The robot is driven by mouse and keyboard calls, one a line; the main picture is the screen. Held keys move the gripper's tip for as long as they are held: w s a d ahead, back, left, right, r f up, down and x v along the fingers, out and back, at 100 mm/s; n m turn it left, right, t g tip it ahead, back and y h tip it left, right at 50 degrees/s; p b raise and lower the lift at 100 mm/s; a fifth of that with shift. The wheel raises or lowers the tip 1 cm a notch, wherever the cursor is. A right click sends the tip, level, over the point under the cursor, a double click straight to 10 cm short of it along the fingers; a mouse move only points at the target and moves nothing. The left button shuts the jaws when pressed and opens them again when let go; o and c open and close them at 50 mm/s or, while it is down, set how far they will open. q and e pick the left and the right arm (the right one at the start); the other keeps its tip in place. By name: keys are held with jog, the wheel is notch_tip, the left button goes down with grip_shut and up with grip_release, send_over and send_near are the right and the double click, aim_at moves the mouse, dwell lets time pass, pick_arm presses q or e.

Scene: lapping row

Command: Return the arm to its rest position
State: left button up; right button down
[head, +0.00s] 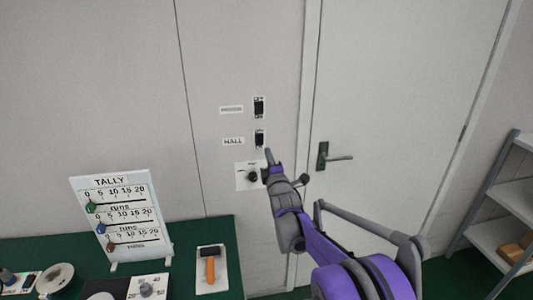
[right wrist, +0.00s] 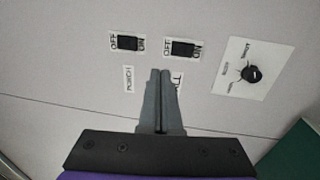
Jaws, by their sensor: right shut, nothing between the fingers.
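My right gripper (head: 269,157) is raised in front of the wall, just below the lower switch beside the "HALL" label in the head view. In the right wrist view its fingers (right wrist: 164,75) are together with nothing between them. They overlap part of a label below one of the two black switches. Whether the fingertips touch the wall cannot be told. My right arm reaches up from the lower right. My left gripper is not in view.
The upper switch (head: 259,107) and lower switch (head: 260,139) sit above a dial plate (head: 243,182). A door with a handle (head: 338,157) is to the right, then a shelf (head: 506,190). A green table (head: 200,226) holds a tally board (head: 120,215) at the lower left.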

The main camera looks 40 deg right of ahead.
jog(key=shift+s, duration=0.15)
jog(key=shift+a, duration=0.1)
dwell(0.4)
jog(key=s+a+f+m+g+y, duration=0.2)
jog(key=s+a+f, duration=0.15)
jog(key=a, duration=0.35)
jog(key=s+a+f+m+g+y, duration=0.1)
jog(key=s+a+f+m+y, duration=0.1)
jog(key=s+a, duration=0.35)
jog(key=s+a+f+m+g+y, duration=0.2)
jog(key=a+f, duration=0.1)
jog(key=a, duration=0.5)
jog(key=s+a+f+m+g+y, duration=0.1)
jog(key=s+a+f+m+g, duration=0.1)
jog(key=s+a+f, duration=0.2)
jog(key=s+a+f+m+g+y, duration=0.1)
jog(key=s+a+f, duration=0.3)
jog(key=s, duration=0.5)
jog(key=s+a+f+m+g+y, duration=0.1)
jog(key=s+a+f+m+g, duration=0.2)
jog(key=s, duration=0.4)
jog(key=shift+s+a+f, duration=0.35)
jog(key=shift+a+f, duration=0.35)
jog(key=shift+a, duration=0.35)
